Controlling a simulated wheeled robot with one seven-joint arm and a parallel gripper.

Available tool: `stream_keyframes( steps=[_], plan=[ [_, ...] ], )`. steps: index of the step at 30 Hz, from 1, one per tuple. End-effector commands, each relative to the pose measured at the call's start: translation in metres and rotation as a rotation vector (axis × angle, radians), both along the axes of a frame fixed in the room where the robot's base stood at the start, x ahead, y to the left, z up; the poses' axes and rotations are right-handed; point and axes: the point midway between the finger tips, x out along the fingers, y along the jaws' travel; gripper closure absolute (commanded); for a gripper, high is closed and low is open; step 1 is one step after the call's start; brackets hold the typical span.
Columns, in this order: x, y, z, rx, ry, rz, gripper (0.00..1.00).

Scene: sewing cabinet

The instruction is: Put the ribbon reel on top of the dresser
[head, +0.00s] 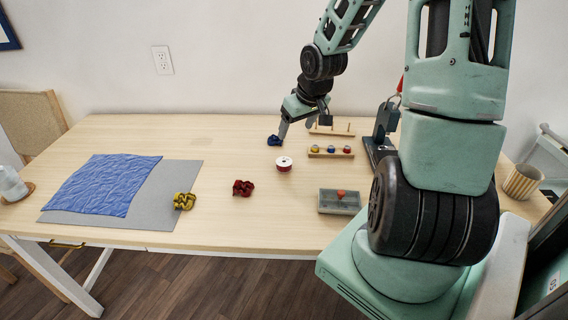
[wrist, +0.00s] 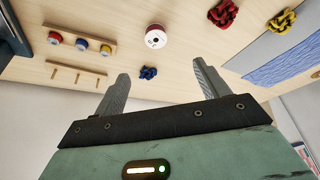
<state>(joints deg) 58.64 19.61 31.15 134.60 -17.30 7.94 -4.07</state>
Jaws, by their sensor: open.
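The ribbon reel (head: 284,163) is a small white spool with a dark red side, on the table in the middle. It also shows in the wrist view (wrist: 155,37), top centre, beyond my fingertips. My gripper (head: 283,130) is above the back of the table, behind the reel and apart from it. In the wrist view my gripper (wrist: 161,70) has its two fingers wide apart with nothing held between them. A blue knotted bundle (wrist: 148,73) lies on the table, seen between the fingers. I cannot make out a dresser in either view.
A red bundle (head: 243,188) and a yellow bundle (head: 184,201) lie left of the reel. A rack of spools (head: 331,152), a peg rack (head: 332,130) and a grey tray (head: 339,201) stand to its right.

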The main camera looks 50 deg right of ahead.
Motion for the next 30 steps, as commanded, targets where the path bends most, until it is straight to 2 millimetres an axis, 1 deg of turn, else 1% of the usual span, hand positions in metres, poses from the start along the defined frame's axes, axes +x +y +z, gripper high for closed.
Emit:
stream_keyframes(
  steps=[2,5,12,18,21,28,30],
  plan=[
    [-0.001,-0.007,-0.003,0.0,-0.006,-0.011,0.26],
    [0.004,-0.008,-0.014,0.0,-0.009,-0.011,0.26],
    [0.022,-0.011,-0.061,0.001,-0.005,-0.01,0.26],
    [0.036,-0.014,-0.095,0.0,-0.005,-0.01,0.26],
    [0.041,-0.015,-0.106,0.001,-0.006,-0.012,0.26],
    [0.046,-0.017,-0.119,0.0,-0.006,-0.013,0.26],
    [0.05,-0.017,-0.128,0.0,-0.005,-0.011,0.26]
  ],
)
